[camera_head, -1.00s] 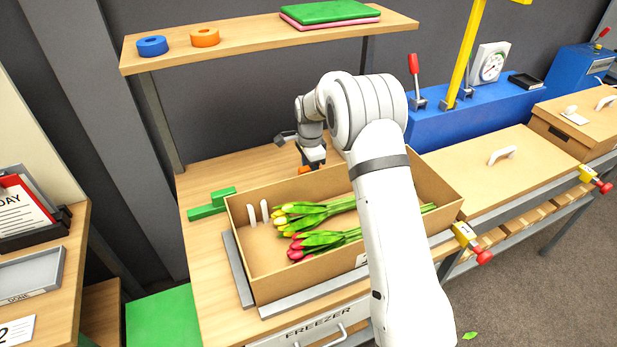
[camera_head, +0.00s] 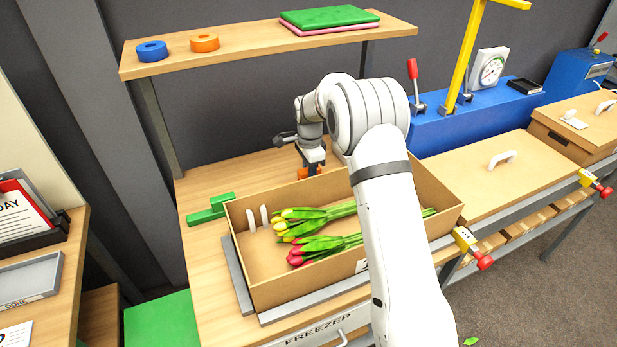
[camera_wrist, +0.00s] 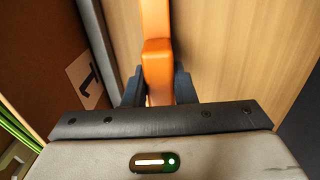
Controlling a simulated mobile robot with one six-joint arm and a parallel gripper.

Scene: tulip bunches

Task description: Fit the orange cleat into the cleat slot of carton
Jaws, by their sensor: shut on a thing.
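The orange cleat (camera_wrist: 158,65) is between the fingers of my gripper (camera_wrist: 157,88) in the wrist view, and the gripper is shut on it. In the head view a bit of the orange cleat (camera_head: 303,174) shows below my gripper (camera_head: 311,168), just behind the carton's far wall. The open carton (camera_head: 262,285) stands on the bench and holds tulip bunches (camera_head: 318,232) with red and yellow heads. Two pale upright pieces (camera_head: 257,217) stand inside its left end. My arm hides part of the carton's right side. I cannot make out the cleat slot.
A green cleat-like piece (camera_head: 211,209) lies on the bench left of the carton. Grey rails (camera_head: 238,274) border the carton. A shelf (camera_head: 245,46) with blue and orange rings is above. Bare bench (camera_head: 215,178) lies behind the carton.

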